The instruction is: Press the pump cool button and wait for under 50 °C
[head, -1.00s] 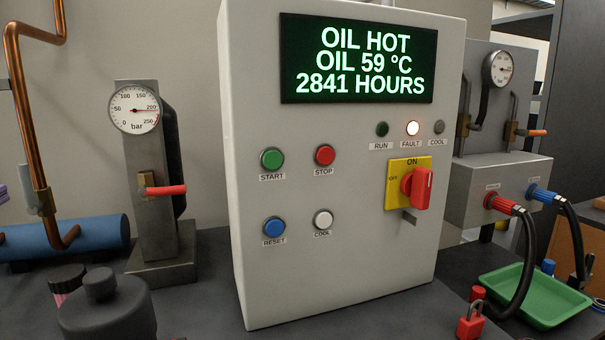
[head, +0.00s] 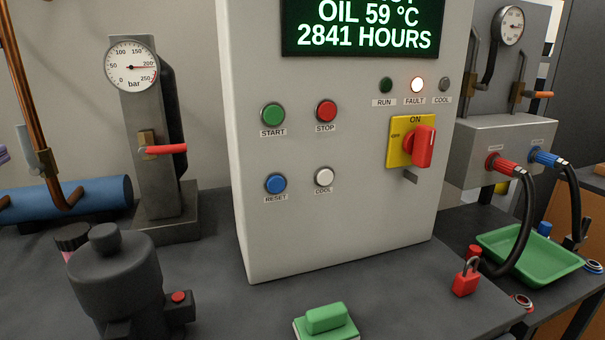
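The grey control cabinet (head: 345,225) stands upright on the dark bench. Its white COOL button (head: 323,177) is at the lower middle of the front, right of the blue RESET button (head: 276,184). The display (head: 362,28) shows "OIL 59 °C" and "2841 HOURS"; its top line is mostly cut off. The FAULT lamp (head: 417,85) is lit white. The COOL lamp (head: 445,84) and the green RUN lamp (head: 385,85) look unlit. The red rotary handle (head: 423,147) on its yellow plate stands upright towards ON. Neither of my grippers is in view.
The green START (head: 273,114) and red STOP (head: 326,111) buttons sit above. A dark pump-like unit (head: 118,275), a green block (head: 326,320), a red padlock (head: 466,279) and a green tray (head: 528,260) stand around the cabinet.

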